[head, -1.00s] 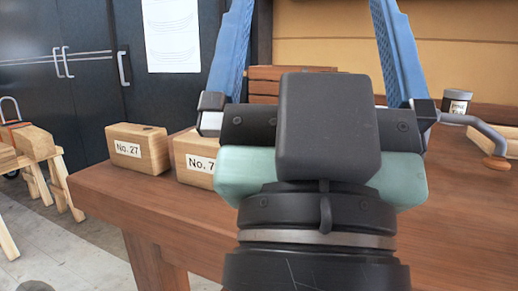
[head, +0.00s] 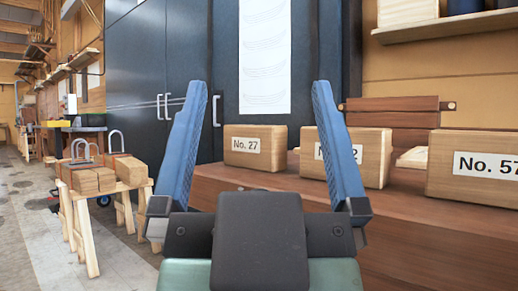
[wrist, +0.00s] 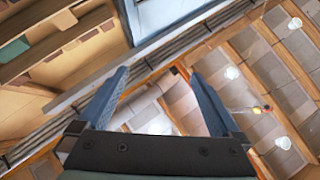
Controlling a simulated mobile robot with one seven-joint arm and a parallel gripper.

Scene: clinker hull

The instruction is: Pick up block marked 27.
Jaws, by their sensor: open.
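The block marked No. 27 (head: 270,147) is a pale wooden block with a white label on its front. It stands upright near the far left end of the wooden bench (head: 430,230) in the head view. My gripper (head: 265,88) is open and empty, with two blue fingers pointing up. In the picture the block shows between the fingers, but the gripper is nearer to the camera and apart from it. The wrist view shows the open fingers (wrist: 160,72) against the ceiling and an upper wall, with no block in sight.
A second block (head: 372,157) stands right of it, its label partly hidden by my right finger. A block marked No. 57 (head: 485,165) is farther right. Dark cabinets (head: 135,100) stand behind. A sawhorse with wood pieces (head: 98,175) is at the left, beside open floor.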

